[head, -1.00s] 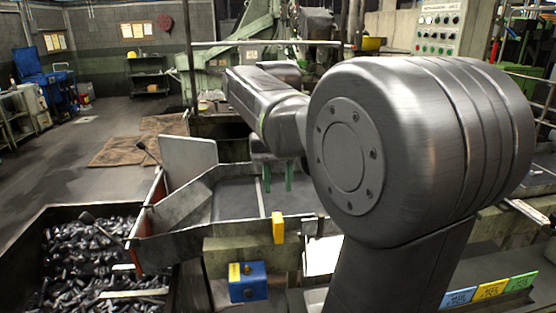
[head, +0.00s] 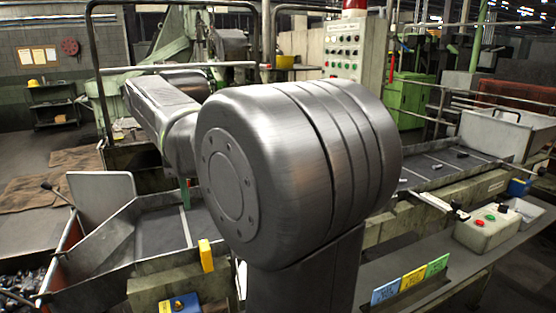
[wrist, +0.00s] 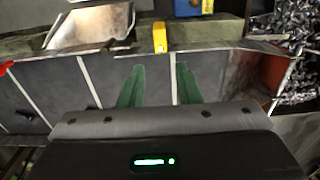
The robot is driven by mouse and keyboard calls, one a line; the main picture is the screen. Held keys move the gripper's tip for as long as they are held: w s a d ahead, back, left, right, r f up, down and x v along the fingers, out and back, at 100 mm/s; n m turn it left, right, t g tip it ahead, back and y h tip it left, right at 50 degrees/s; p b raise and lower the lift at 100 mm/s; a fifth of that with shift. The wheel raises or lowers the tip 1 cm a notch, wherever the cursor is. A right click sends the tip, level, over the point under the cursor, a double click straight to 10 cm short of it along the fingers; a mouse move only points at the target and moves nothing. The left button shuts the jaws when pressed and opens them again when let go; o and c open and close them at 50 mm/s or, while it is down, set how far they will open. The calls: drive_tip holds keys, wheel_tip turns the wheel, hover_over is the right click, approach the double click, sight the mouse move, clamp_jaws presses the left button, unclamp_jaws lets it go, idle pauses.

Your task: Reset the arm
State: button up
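My gripper (wrist: 160,72) shows in the wrist view as two green fingers set apart with nothing between them. It is over the grey trough (wrist: 216,80) with its pale divider strips. In the head view the trough (head: 158,225) is at the lower left, and my arm's large grey joint covers the middle. Only a bit of green finger shows beside that joint there; the rest of the gripper is hidden.
A yellow block (head: 206,255) and a blue box (head: 180,303) sit at the trough's near side. A control panel (head: 354,48) stands behind. A button box (head: 488,228) and coloured signs (head: 411,281) are at right. A bin of dark parts (wrist: 298,32) shows in the wrist view.

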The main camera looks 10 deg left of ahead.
sight(204, 245)
wheel_tip(204, 245, down, 12)
drive_tip(key=shift+r, duration=0.25)
drive_tip(key=shift+f+b, duration=0.15)
drive_tip(key=shift+b, duration=0.25)
drive_tip(key=shift+m, duration=0.6)
drive_tip(key=shift+r+n, duration=0.2)
drive_tip(key=shift+n, duration=0.1)
